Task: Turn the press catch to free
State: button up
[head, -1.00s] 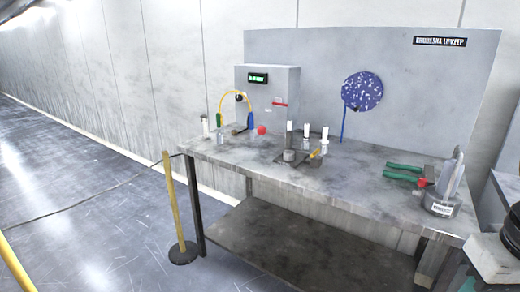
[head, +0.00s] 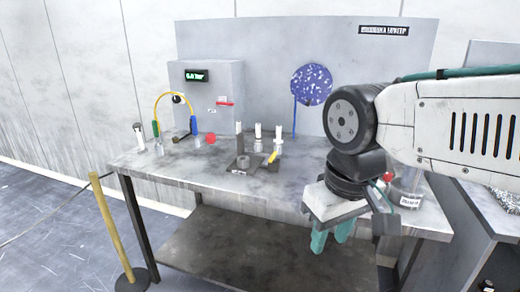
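A small press-like fixture (head: 244,164) stands on the bench, with a dark base, a post and a short metal cup. A yellow lever (head: 272,157) sits at its right side and points up to the right; it may be the press catch, but it is too small to tell its setting. My gripper (head: 331,238) hangs fingers down in front of the bench's front edge, to the right of and nearer than the fixture. Its two teal fingers are apart with nothing seen between them. It touches nothing that I can see.
The grey bench (head: 190,163) carries white-topped bottles (head: 278,138), a red button (head: 211,139) and a grey box (head: 205,95) with a green display. A blue speckled disc (head: 311,85) stands at the back. A yellow post (head: 112,230) stands front left. My arm hides the bench's right part.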

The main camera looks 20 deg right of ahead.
aim_at(273, 158)
jog(key=z, duration=0.2)
jog(key=i, duration=0.6)
jog(key=z, duration=0.25)
jog(key=k, duration=1.3)
jog(key=u, duration=0.8)
jog(key=i, duration=1.2)
jog(key=z, duration=0.65)
jog(key=i, duration=0.5)
jog(key=z, duration=0.55)
